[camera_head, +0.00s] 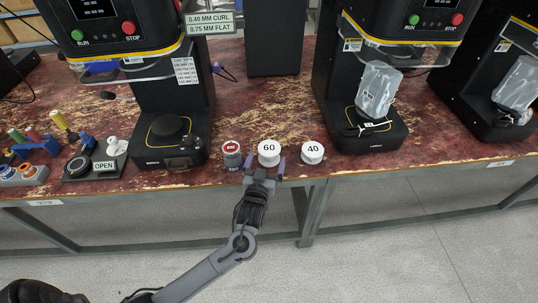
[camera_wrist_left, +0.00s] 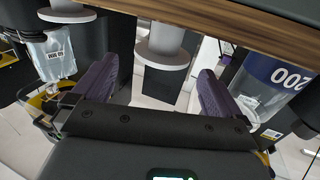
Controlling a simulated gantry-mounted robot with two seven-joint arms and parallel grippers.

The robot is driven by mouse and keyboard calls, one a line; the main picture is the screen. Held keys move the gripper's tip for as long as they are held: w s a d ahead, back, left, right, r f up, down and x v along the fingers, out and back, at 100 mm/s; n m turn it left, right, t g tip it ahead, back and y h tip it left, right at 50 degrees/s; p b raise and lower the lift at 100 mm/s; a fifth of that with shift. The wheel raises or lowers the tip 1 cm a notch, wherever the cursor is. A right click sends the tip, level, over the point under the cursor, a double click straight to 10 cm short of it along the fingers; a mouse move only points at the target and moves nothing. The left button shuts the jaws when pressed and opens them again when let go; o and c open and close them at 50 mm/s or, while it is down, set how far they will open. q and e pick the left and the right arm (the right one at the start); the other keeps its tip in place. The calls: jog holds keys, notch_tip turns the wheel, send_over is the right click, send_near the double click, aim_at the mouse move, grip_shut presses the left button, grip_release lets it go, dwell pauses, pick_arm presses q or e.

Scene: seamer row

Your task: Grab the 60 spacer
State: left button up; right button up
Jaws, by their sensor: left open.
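The 60 spacer (camera_head: 268,148) is a white round piece with "60" on top, standing near the table's front edge. In the left wrist view, a pale stepped cylinder that looks like the 60 spacer (camera_wrist_left: 166,42) shows between the fingers. My left gripper (camera_head: 266,168) is open at its front side, with purple fingers apart and no visible grip on it. The fingers also show spread in the left wrist view (camera_wrist_left: 158,76). My right gripper is not clearly in view.
A grey spacer with a red top (camera_head: 232,148) stands close left, and the white 40 spacer (camera_head: 312,149) stands to the right. Black seamer machines (camera_head: 172,138) (camera_head: 366,137) flank the row. The worn red table (camera_head: 265,108) is clear behind the spacers.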

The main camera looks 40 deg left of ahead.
aim_at(268, 153)
pick_arm(q)
jog(key=shift+w+a+f, duration=0.1)
jog(key=shift+w+a, duration=0.1)
jog(key=shift+w, duration=0.15)
jog(key=b+x, duration=0.2)
jog(key=x, duration=0.1)
jog(key=shift+a+f, duration=0.1)
jog(key=shift+a, duration=0.1)
jog(key=shift+w+a, duration=0.25)
jog(key=shift+w, duration=0.3)
jog(key=shift+c, duration=0.3)
jog(key=c, duration=1)
